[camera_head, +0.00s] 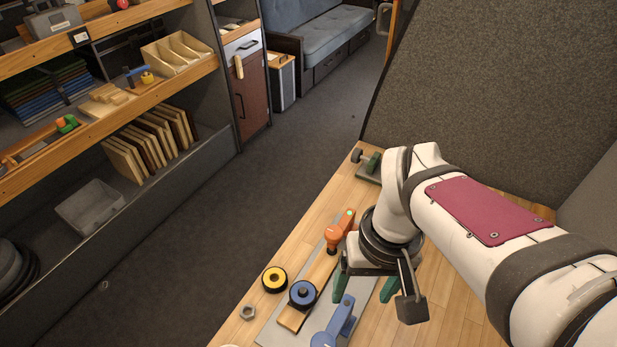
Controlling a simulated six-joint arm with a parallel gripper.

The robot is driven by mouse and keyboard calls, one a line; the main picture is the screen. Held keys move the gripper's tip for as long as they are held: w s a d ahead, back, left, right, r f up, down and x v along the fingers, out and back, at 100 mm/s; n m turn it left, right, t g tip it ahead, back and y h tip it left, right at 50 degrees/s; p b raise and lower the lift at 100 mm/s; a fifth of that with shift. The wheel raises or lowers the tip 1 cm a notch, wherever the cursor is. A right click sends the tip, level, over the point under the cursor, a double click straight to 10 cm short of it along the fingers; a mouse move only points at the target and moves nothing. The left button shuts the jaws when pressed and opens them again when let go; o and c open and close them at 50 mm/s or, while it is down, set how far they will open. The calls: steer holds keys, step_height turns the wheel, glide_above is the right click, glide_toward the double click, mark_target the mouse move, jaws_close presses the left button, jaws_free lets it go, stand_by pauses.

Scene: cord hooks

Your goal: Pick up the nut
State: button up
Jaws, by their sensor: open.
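A grey hex nut (247,312) lies on the wooden table near its left edge, just left of the grey mat. Nothing touches it that I can see. My gripper (364,289) is open, with green fingertips, over the right part of the mat. It is well to the right of the nut and a little farther back. I see nothing held between the fingers.
A yellow-and-black roll (274,279), a blue-and-black roll (302,293), an orange tool (340,230) and a blue tool (334,326) crowd the grey mat (272,334) area. The table's left edge drops to the floor.

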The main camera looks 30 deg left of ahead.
steer(key=a+f+n, duration=0.2)
steer(key=a+n, duration=0.3)
steer(key=a, duration=0.5)
steer(key=n, duration=0.6)
glide_above(248, 313)
step_height(248, 313, down, 5)
steer(key=shift+t+h, duration=0.3)
step_height(248, 313, down, 16)
steer(key=shift+r, duration=0.2)
jaws_close()
